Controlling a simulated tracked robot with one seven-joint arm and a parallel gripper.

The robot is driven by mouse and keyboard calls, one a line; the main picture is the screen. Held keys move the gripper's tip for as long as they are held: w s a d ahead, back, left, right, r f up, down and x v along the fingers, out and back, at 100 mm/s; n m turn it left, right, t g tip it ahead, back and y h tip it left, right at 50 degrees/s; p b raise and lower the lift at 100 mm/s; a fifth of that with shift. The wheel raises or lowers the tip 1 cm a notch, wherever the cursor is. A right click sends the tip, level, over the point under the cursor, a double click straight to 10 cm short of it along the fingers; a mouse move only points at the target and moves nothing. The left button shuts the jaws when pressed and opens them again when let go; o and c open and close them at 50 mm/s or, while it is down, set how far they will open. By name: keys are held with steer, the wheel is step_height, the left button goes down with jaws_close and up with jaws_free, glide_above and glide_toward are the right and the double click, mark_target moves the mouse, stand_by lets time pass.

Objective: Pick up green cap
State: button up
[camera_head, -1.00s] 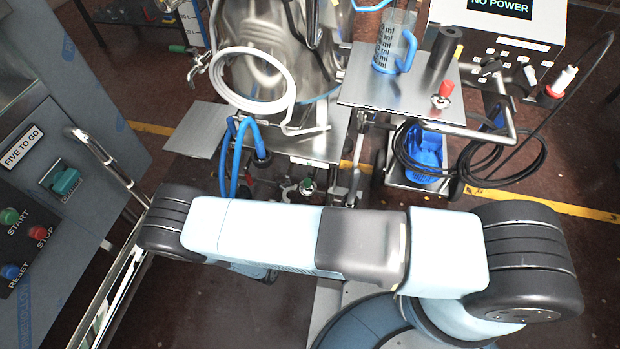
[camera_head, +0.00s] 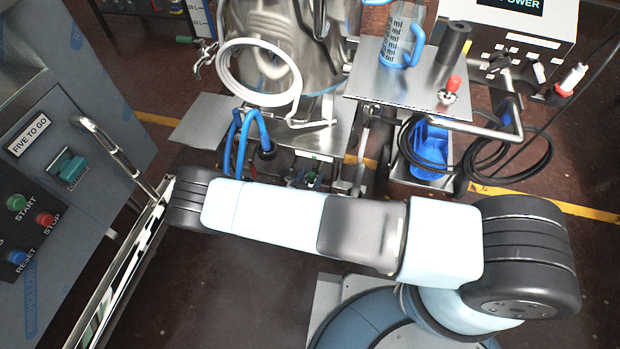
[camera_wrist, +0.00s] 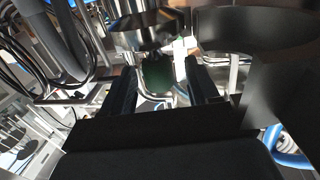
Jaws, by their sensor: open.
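In the wrist view a dark green cap (camera_wrist: 157,76) shows between the two black fingers of my gripper (camera_wrist: 160,70). The fingers stand apart, one on each side of it. I cannot tell whether either finger touches the cap. A shiny metal part sits just above the cap in the picture. In the head view my arm covers most of the gripper, and only small green bits show below the steel vessel, too small to identify.
A steel vessel (camera_head: 300,45) with a white hose ring (camera_head: 293,98) and blue hoses (camera_head: 240,140) stands behind my arm. A metal shelf (camera_head: 375,95) holds a measuring jug (camera_head: 403,38). A control cabinet (camera_head: 75,110) with a rail is on the left.

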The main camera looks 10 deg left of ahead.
steer(key=shift+w+d, duration=0.1)
steer(key=shift+w, duration=0.4)
steer(key=shift+c, duration=0.4)
steer(key=c, duration=1)
steer(key=shift+r, duration=0.1)
